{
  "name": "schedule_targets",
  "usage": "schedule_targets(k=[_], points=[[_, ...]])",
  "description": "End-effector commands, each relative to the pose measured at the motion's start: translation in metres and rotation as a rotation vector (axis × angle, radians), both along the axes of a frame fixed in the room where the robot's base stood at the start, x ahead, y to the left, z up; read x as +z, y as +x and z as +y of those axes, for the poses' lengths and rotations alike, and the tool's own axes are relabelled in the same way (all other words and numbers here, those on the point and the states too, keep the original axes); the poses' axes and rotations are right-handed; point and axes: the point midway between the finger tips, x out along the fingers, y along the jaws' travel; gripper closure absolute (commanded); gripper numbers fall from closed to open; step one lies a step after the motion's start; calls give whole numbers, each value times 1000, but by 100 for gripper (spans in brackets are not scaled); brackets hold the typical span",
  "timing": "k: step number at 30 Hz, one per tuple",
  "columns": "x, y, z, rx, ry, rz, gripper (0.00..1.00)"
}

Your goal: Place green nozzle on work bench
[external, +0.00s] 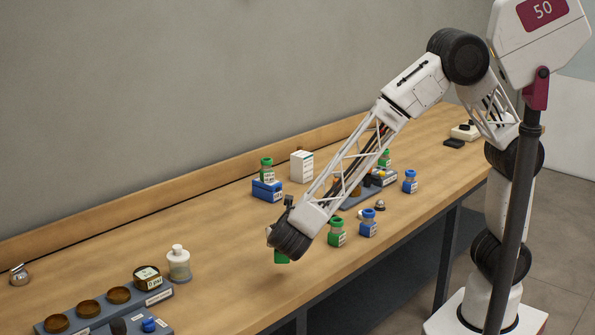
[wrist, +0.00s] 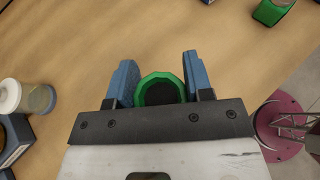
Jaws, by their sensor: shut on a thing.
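My gripper (wrist: 160,88) is shut on the green nozzle (wrist: 146,77), which sits between the two blue fingers in the wrist view. It shows as a green faceted ring with a dark centre. In the external view the green nozzle (external: 282,257) shows just below my gripper, above the front part of the wooden work bench (external: 225,235). I cannot tell for sure whether it touches the bench top.
Green-capped and blue-capped bottles (external: 337,232) (external: 368,223) stand close to the right of my gripper. A white pump bottle (external: 178,264) and a tray with brown jars (external: 88,308) are to the left. Bench space between is clear. A blue box (external: 267,190) is behind.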

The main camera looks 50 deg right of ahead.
Motion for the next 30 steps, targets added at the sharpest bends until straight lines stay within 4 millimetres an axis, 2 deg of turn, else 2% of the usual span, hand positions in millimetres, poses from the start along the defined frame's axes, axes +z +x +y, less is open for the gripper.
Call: schedule_targets(k=[3, 10, 23, 30], points=[[-1, -17, 10, 19, -1, 0, 84], [-2, -32, 18, 35, -4, -2, 84], [-2, -33, 19, 37, -4, -2, 84], [-3, -22, 28, 36, -3, -2, 84]])
